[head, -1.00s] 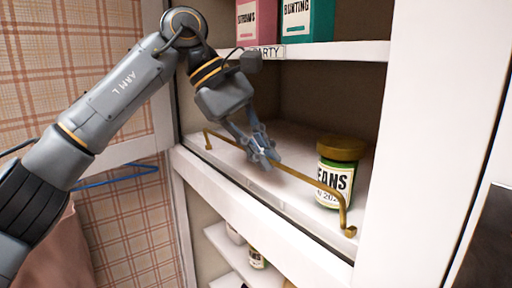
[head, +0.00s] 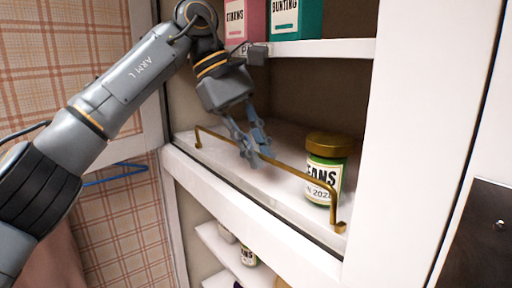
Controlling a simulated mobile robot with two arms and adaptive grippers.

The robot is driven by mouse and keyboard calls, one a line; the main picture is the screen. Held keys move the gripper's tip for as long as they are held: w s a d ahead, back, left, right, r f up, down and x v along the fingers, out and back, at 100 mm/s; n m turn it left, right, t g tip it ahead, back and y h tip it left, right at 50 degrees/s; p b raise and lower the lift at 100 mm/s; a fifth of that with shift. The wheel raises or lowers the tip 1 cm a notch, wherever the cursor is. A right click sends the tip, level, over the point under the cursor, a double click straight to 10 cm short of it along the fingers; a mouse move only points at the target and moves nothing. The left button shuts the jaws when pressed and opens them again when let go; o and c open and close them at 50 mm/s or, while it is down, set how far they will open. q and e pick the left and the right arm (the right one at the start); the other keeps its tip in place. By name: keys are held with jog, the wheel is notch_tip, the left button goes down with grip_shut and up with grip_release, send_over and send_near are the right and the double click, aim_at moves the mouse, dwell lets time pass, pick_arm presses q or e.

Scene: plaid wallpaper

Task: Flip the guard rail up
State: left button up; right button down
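The brass guard rail (head: 300,173) runs along the front of the white middle shelf. Its bar stands above the shelf on a bent leg at each end, the nearer leg at the right. My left gripper (head: 261,160) reaches down from above to the middle of the rail. Its two fingers are apart, with a gap between them, and the tips overlap the bar in the picture. Whether they touch the bar I cannot tell. My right gripper is not in view.
A green jar (head: 325,170) with a gold lid stands on the shelf behind the rail's right part. Pink (head: 245,20) and teal (head: 296,18) boxes stand on the shelf above. Small jars are on a lower shelf. A blue hanger (head: 115,175) hangs at the left.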

pick_arm(q)
jog(key=v, duration=0.5)
jog(key=shift+r, duration=0.25)
jog(key=shift+v, duration=1.05)
